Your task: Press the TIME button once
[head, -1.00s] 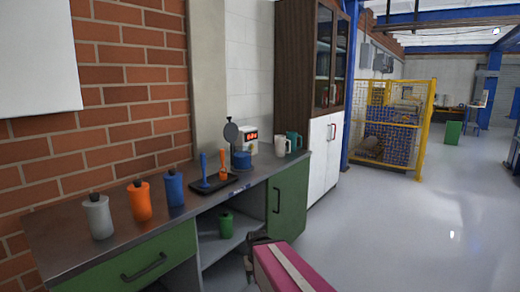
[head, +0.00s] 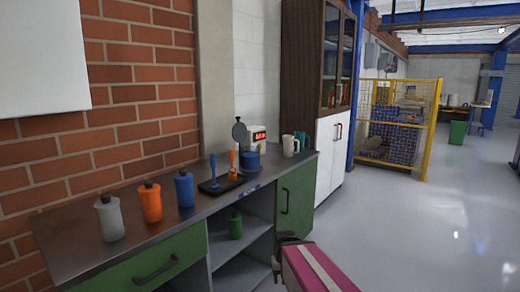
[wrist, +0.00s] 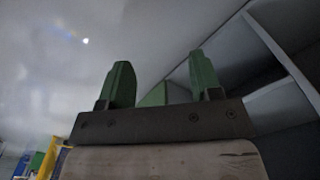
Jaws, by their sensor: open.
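A small white timer box (head: 258,138) with a lit red display stands at the back of the counter, against the wall. It is partly hidden by a blue round pot and an upright dark disc in front of it. The TIME button is too small to make out. My gripper (wrist: 162,75) is open in the wrist view, with two green fingers apart and nothing between them. In the head view my pink arm comes in from the bottom, and its dark end is low in front of the green cabinet, below the counter top and well short of the timer.
The counter (head: 70,245) holds a grey bottle (head: 109,218), an orange bottle (head: 151,203), a blue bottle (head: 185,190), a black tray (head: 217,186) with blue and orange tools, and mugs (head: 290,145). A green bottle (head: 235,226) stands on the open shelf. The floor at right is clear.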

